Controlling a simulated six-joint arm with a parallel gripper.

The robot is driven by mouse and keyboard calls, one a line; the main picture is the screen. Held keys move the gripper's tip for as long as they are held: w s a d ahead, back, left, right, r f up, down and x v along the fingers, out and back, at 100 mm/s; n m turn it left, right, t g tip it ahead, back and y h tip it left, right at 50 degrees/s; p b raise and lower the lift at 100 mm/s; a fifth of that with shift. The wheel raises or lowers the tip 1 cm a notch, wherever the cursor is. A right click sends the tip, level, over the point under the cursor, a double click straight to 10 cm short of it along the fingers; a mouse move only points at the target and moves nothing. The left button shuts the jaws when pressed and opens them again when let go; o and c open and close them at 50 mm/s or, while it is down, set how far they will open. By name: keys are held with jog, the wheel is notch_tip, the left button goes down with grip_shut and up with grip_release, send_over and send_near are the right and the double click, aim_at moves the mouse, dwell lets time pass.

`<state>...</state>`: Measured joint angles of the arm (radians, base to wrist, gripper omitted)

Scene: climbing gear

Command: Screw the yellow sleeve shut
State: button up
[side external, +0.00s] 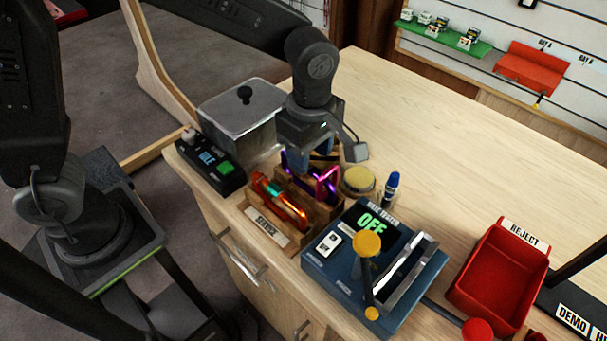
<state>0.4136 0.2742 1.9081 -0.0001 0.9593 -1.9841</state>
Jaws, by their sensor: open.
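A wooden rack (305,222) labelled "SERVICE" holds several carabiners. An orange carabiner (292,212) with a teal sleeve (274,190) is in its front slot. Purple and pink carabiners (325,187) stand behind it. My gripper (318,158) points down over the back of the rack, close above the purple carabiner. It is open. Its fingertips are partly hidden. A small yellow-orange patch shows under the gripper at the back of the rack; I cannot tell whether it is the yellow sleeve. Whether any sleeve is open or shut is too small to see.
A steel bin (240,118) and a control box with a green button (212,160) stand left. A round yellow-lidded tin (357,181) and blue bottle (391,188) are right of the rack. A blue lever device (335,283) and red REJECT tray (500,268) stand nearer. The back right tabletop is clear.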

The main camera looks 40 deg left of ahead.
jog(key=shift+w, duration=0.65)
jog(key=shift+f, duration=1.4)
jog(key=shift+s, duration=1.2)
jog(key=shift+w+d+r, duration=0.1)
jog(key=shift+w+r, duration=0.15)
jog(key=shift+r, duration=0.45)
jog(key=shift+w+r, duration=0.2)
jog(key=shift+r, duration=0.5)
jog(key=shift+w, duration=0.75)
